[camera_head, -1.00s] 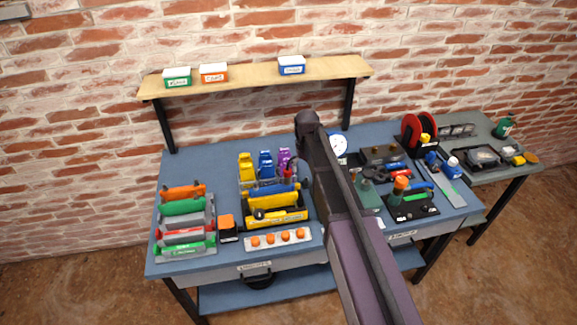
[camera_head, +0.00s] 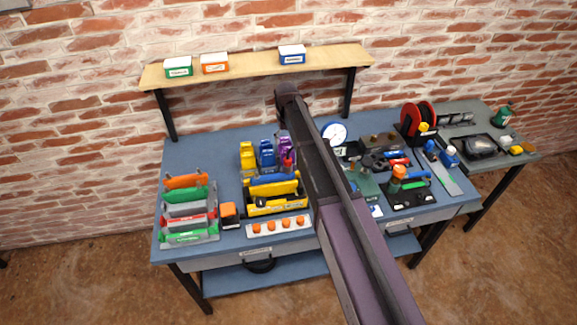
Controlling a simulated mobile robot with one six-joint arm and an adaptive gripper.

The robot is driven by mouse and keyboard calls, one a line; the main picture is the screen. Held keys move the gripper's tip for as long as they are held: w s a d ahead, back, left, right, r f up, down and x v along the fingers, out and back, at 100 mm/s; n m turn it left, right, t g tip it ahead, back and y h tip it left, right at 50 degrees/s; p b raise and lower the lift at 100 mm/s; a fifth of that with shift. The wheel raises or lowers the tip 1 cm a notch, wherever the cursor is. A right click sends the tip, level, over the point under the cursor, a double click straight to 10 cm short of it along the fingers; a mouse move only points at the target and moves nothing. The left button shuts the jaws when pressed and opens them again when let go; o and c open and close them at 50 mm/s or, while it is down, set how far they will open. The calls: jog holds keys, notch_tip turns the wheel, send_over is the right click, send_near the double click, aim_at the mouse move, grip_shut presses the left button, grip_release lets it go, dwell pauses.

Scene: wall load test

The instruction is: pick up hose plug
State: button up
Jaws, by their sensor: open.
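I cannot pick out the hose plug for certain. Several small orange plug-like pieces stand in a row on a pale strip (camera_head: 278,228) at the front of the blue bench, and they may include it. A red reel (camera_head: 411,118) with a yellow part stands at the back right. My dark and purple arm reaches from the lower right across the middle of the bench, its far end above the back edge. My gripper does not show; the arm seems to hide it.
A rack of coloured tools (camera_head: 188,239) stands at the left, beside a yellow tray (camera_head: 277,207). A round gauge (camera_head: 334,132) and a black holder (camera_head: 412,196) are right of my arm. A wooden shelf (camera_head: 240,72) with small boxes hangs behind. The bench's back left is clear.

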aim_at(288, 164)
jog(key=shift+d+f+b, duration=0.1)
jog(key=shift+f+b, duration=3.8)
jog(key=shift+f, duration=0.2)
jog(key=shift+f+b, duration=2.6)
jog(key=shift+c, duration=0.2)
grip_shut()
